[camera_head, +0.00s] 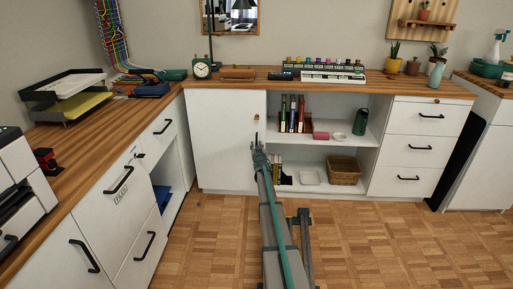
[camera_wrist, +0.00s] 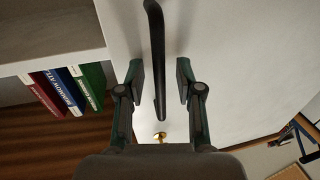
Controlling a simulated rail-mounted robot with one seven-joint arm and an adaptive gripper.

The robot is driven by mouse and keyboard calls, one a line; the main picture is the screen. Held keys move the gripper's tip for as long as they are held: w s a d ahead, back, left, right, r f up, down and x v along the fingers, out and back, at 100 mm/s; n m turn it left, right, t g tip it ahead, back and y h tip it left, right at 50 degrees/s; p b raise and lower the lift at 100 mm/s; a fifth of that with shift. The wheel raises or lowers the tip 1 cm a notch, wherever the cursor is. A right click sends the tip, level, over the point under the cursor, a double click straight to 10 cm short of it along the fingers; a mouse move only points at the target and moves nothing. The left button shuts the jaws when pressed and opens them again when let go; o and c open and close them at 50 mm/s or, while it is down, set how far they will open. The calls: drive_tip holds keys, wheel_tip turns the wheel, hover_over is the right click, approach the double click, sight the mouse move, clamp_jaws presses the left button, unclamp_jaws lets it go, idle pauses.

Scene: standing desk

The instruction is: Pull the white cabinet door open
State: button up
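The white cabinet door (camera_head: 218,128) is closed under the wooden desktop, left of the open shelves. It also fills the right side of the wrist view (camera_wrist: 245,70). Its black bar handle (camera_head: 256,137) is at the door's right edge. In the wrist view the handle (camera_wrist: 155,55) runs between my two fingers, with a gap on each side. My gripper (camera_wrist: 161,82) is open around the handle; in the head view my gripper (camera_head: 257,148) is in front of the door, partly hidden by my arm. A brass key or knob (camera_wrist: 160,136) is beside the handle's end.
Open shelves with books (camera_head: 291,113), a dark green canister (camera_head: 360,122) and a wicker basket (camera_head: 344,169) are right of the door. A left row of white cabinets (camera_head: 117,215) stands at an angle to it. The parquet floor (camera_head: 215,245) before the door is clear.

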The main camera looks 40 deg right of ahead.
clamp_jaws()
idle(0.4)
